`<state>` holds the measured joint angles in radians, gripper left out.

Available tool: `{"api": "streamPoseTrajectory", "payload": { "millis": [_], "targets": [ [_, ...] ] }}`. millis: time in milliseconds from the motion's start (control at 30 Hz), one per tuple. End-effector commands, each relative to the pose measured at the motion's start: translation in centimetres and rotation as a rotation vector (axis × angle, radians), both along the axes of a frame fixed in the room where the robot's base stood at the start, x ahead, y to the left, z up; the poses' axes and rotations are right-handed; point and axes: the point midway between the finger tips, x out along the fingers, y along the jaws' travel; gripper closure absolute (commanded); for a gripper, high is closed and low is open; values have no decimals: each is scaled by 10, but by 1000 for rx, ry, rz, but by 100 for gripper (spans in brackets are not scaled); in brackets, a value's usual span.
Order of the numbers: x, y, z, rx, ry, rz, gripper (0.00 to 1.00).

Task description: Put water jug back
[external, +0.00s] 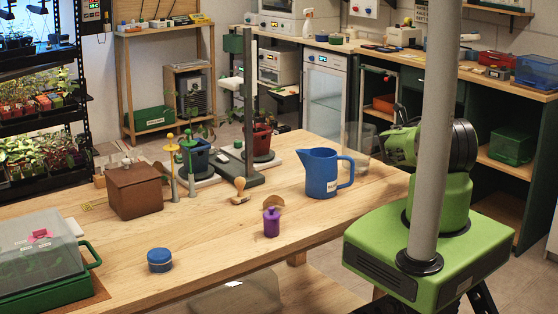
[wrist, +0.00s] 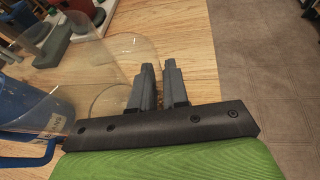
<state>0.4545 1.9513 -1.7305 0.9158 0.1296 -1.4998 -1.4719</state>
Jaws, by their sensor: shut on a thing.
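The blue water jug (external: 322,173) stands upright on the wooden table, with a white label on its front and its handle to the right. In the wrist view, part of the jug (wrist: 22,118) shows at the left edge, beside my gripper and apart from its fingers. My gripper (wrist: 158,70) has its two dark fingers close together on the wall of a clear container (wrist: 95,62). The clear container (external: 360,142) also shows in the external view, behind and right of the jug. The exact contact is hard to see through the clear wall.
The wooden table (external: 225,243) also holds a purple bottle (external: 271,223), a blue round tub (external: 159,260), a brown box (external: 137,190) and a lidded green tray (external: 45,285). A grey stand (external: 249,120) is at the back. The table's front middle is mostly clear.

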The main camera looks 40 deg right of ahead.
Motion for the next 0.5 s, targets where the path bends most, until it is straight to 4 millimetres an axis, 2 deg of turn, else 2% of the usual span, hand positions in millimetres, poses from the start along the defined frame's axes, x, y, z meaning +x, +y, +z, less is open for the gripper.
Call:
{"api": "streamPoseTrajectory", "payload": {
  "millis": [100, 200, 300, 500],
  "targets": [
    [12, 12, 37, -8, -4, -28, 100],
    [16, 27, 63, -7, -3, -59, 100],
    [16, 42, 82, -5, -1, -88, 100],
    [11, 71, 103, -3, 2, -130, 100]
  ]
}}
